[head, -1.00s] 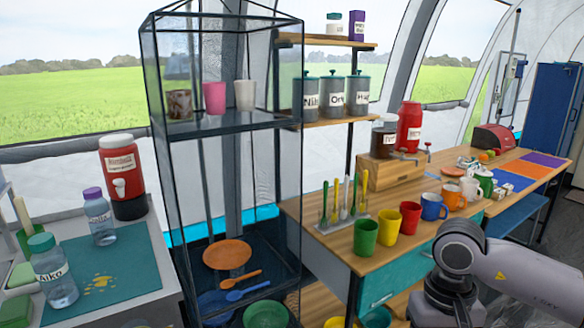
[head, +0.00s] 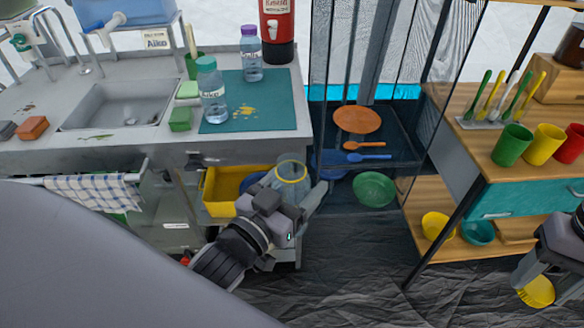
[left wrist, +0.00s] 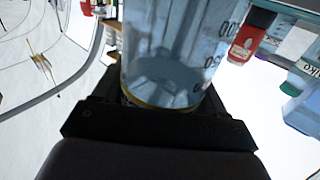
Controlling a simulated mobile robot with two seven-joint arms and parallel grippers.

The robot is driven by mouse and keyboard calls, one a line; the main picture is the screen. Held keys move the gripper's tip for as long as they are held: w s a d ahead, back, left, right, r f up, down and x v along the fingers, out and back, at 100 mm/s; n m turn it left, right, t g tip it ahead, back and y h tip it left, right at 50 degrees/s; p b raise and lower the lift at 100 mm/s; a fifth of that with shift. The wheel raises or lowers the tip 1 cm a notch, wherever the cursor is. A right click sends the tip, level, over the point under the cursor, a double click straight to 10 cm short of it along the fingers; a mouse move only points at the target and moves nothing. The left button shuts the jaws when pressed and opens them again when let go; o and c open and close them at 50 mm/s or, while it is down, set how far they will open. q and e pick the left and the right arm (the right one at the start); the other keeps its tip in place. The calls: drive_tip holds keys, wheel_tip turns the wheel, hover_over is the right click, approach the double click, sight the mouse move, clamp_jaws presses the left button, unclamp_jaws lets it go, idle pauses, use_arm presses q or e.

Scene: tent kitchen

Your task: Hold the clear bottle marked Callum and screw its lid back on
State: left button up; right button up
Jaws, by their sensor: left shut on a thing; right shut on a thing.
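A clear bottle (head: 291,172) with a yellow ring is in my left gripper (head: 290,192), in front of the counter and above the floor. In the left wrist view the bottle (left wrist: 170,60) fills the middle, with measuring marks on its wall and the yellow band close to the jaws. I cannot read a name on it. My right gripper (head: 546,277) is at the right edge of the head view, pointing down, shut on a round yellow lid (head: 537,292). The lid is well apart from the bottle. The bottle's far side is hidden.
A teal-lidded bottle marked Aiko (head: 212,92) and a purple-lidded bottle (head: 251,55) stand on a teal mat (head: 275,115). A yellow bin (head: 222,190) is under the counter behind my left gripper. Glass shelves and a wooden cabinet stand behind; the floor between my grippers is clear.

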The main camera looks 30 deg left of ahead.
use_arm(q)
drive_tip(key=s+d+m+g+h, duration=0.1)
drive_tip(key=d+m+g+h, duration=0.3)
drive_tip(key=d+h, duration=0.5)
drive_tip(key=d+m, duration=0.2)
drive_tip(key=d, duration=0.2)
drive_tip(key=shift+s+r+m, duration=0.3)
drive_tip(key=shift+r, duration=0.1)
drive_tip(key=shift+a, duration=0.1)
use_arm(e)
drive_tip(key=s+a+r+m, duration=0.1)
drive_tip(key=a+r+m, duration=0.2)
drive_tip(key=a, duration=0.6)
drive_tip(key=s+a+r+m, duration=0.1)
drive_tip(key=a+r+m, duration=0.3)
drive_tip(key=a+r, duration=0.4)
drive_tip(key=s+a+r+m+y, duration=0.1)
drive_tip(key=a+r+m, duration=0.2)
drive_tip(key=a+r, duration=0.3)
drive_tip(key=a, duration=0.4)
drive_tip(key=shift+a+t, duration=0.3)
drive_tip(key=shift+a, duration=0.1)
drive_tip(key=shift+f, duration=0.1)
drive_tip(key=shift+f, duration=2)
drive_tip(key=shift+f, duration=0.85)
